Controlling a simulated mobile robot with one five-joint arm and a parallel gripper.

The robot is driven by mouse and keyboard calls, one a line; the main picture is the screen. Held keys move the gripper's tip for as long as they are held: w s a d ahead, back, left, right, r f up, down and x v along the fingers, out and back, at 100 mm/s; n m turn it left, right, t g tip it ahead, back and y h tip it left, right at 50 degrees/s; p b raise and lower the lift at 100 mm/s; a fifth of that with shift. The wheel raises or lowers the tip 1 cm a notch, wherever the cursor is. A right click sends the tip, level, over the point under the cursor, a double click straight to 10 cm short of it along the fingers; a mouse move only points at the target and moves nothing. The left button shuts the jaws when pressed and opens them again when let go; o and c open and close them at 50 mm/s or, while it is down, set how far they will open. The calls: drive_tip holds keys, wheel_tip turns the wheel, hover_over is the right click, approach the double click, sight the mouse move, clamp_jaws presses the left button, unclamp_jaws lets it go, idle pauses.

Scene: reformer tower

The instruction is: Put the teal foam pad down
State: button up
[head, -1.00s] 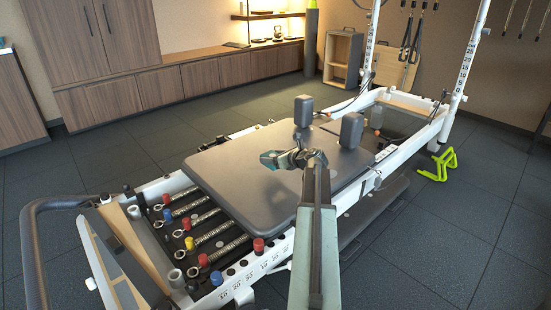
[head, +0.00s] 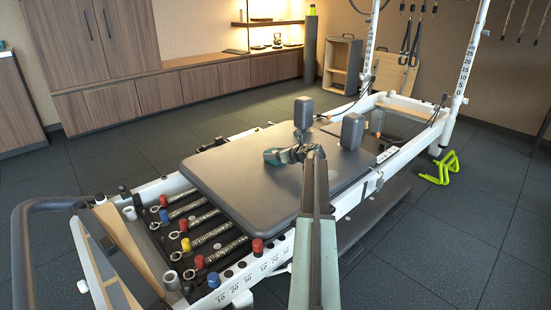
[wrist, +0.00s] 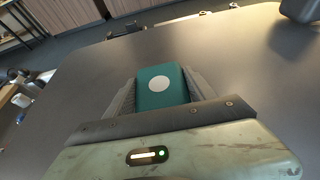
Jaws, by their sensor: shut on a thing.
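The teal foam pad (wrist: 160,88), with a white round spot on its face, is between the fingers of my gripper (wrist: 158,86) in the wrist view. My gripper is shut on it. I cannot tell whether the pad touches the carriage surface.
Two dark shoulder blocks (head: 352,131) and (head: 303,113) stand at the carriage's far end. Springs with coloured knobs (head: 201,262) lie at the near left end. The carriage left of my gripper is clear. A lime-green frame (head: 440,169) stands on the floor at right.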

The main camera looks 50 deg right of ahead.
drive_tip(key=o, duration=1.5)
drive_tip(key=shift+c, duration=0.2)
drive_tip(key=shift+r, duration=0.15)
drive_tip(key=p+v, duration=0.4)
drive_tip(key=v, duration=0.8)
drive_tip(key=shift+p, duration=0.35)
